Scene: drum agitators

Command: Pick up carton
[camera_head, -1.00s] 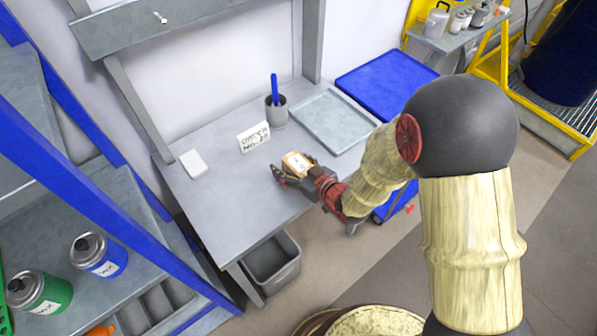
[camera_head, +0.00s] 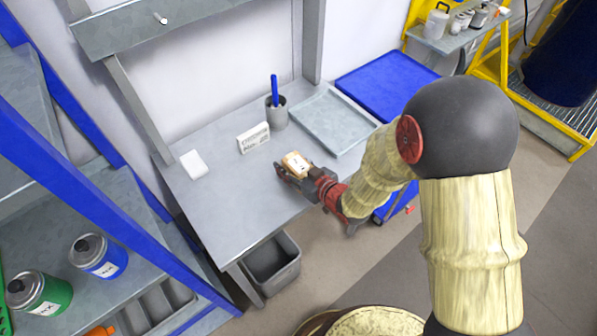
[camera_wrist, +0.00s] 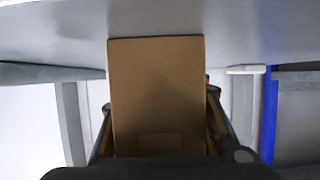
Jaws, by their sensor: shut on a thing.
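The carton (camera_head: 296,163) is a small brown box with a pale label on its top. It is at the front part of the grey table, and in the wrist view the carton (camera_wrist: 157,95) fills the middle, upright between the fingers. My gripper (camera_head: 291,174) is shut on the carton, with a finger on each side of it; the gripper (camera_wrist: 160,125) also shows in the wrist view. Whether the carton's underside touches the table cannot be told.
A grey bin (camera_head: 271,265) is below. A blue shelf rack (camera_head: 75,170) borders the left.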

